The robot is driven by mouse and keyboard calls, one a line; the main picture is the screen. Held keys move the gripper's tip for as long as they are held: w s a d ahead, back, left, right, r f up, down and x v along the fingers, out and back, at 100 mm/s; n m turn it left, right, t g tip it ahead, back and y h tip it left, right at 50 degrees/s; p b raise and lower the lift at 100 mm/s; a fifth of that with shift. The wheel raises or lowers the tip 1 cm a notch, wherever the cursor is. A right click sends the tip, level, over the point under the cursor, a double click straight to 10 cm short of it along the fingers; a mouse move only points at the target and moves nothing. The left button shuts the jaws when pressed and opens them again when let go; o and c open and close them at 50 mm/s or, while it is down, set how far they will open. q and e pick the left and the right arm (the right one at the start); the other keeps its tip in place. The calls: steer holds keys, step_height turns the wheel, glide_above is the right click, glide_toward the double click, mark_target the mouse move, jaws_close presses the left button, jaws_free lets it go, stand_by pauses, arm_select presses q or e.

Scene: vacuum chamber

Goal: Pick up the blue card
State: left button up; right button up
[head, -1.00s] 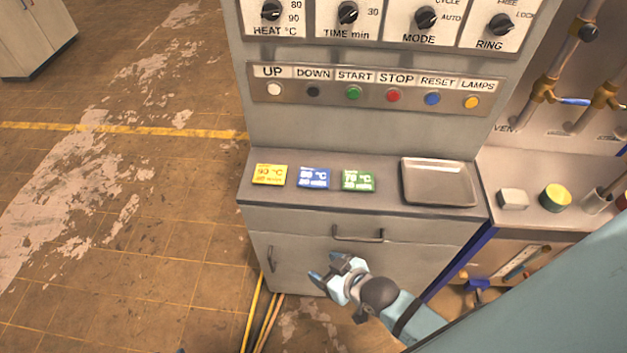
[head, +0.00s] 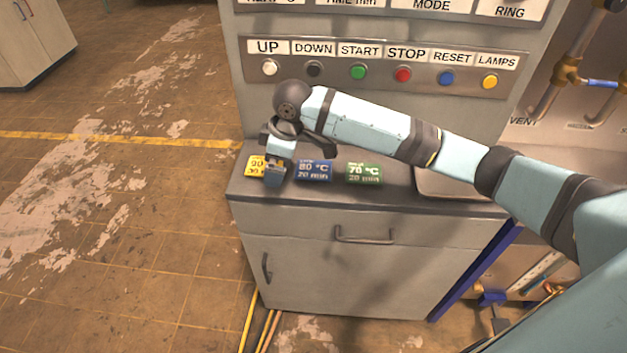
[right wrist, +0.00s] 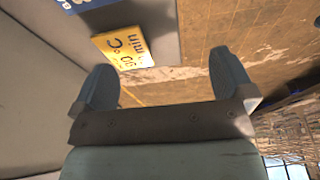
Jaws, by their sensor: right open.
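The blue card (head: 314,171) lies flat on the grey ledge (head: 400,200), between the yellow card (head: 256,166) and the green card (head: 364,174). In the right wrist view only a corner of the blue card (right wrist: 75,4) shows at the top left. My right gripper (head: 274,176) is over the yellow card, left of the blue one, and partly hides the yellow card. In the right wrist view its two fingers (right wrist: 160,88) are apart with nothing between them, and the yellow card (right wrist: 123,47) lies beyond them. My left gripper is not in view.
A metal tray (head: 430,184) sits on the ledge at the right, partly hidden by my right arm. A panel of buttons (head: 375,71) rises behind the ledge. A drawer handle (head: 364,236) is below. Open floor lies to the left.

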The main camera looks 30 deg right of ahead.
steer(key=w+d+r+g+h+b, duration=0.1)
steer(key=w+d+r+h+b, duration=0.1)
steer(key=d+r, duration=0.45)
glide_above(306, 168)
steer(key=f, duration=0.8)
steer(key=shift+s+a+f, duration=0.1)
steer(key=shift+a+f, duration=0.2)
steer(key=shift+a, duration=0.05)
steer(key=f, duration=0.5)
steer(key=shift+d+f+b, duration=0.1)
steer(key=shift+d+b, duration=0.2)
steer(key=c, duration=0.9)
